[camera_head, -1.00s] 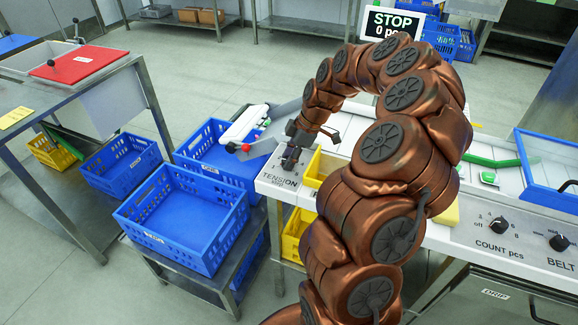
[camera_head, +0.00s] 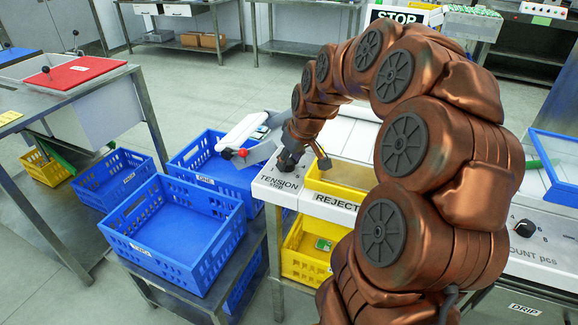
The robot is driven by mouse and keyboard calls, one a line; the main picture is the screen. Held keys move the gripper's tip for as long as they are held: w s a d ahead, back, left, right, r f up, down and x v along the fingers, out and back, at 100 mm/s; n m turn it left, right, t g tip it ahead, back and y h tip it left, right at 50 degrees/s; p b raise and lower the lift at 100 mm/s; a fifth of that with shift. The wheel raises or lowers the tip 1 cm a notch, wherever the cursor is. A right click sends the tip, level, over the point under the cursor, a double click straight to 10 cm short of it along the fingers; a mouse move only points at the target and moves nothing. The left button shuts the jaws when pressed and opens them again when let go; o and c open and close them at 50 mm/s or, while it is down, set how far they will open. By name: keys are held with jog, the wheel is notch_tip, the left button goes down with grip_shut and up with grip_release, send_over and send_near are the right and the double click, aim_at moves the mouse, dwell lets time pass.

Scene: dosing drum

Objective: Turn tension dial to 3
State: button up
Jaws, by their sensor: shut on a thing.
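The tension dial sits on the white machine panel (camera_head: 268,190), just above the printed TENSION label (camera_head: 279,183). My gripper (camera_head: 287,163) is down at the dial, shut on it. The gripper covers most of the dial, so its pointer and the number it stands at cannot be read. My brown arm reaches in from the lower right.
A white chute with red and black knobs (camera_head: 241,153) is close left of my gripper. A yellow REJECT bin (camera_head: 340,185) is to the right. Blue crates (camera_head: 190,275) stand lower left. The COUNT pcs dial (camera_head: 524,228) is far right.

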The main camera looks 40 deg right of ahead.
jog(key=m+h+b, duration=0.1)
jog(key=m+h, duration=0.1)
jog(key=m, duration=0.2)
jog(key=shift+m, duration=0.3)
jog(key=shift+a+m+g+h+b, duration=0.15)
jog(key=shift+m+g+h, duration=0.2)
jog(key=shift+m, duration=0.8)
jog(key=shift+m+g+h+b, duration=0.15)
jog(key=shift+m+g+h, duration=0.2)
jog(key=shift+m, duration=0.8)
jog(key=o, duration=1.1)
jog(key=shift+o, duration=0.2)
jog(key=shift+r, duration=0.1)
jog(key=v, duration=1.2)
jog(key=shift+a, duration=0.1)
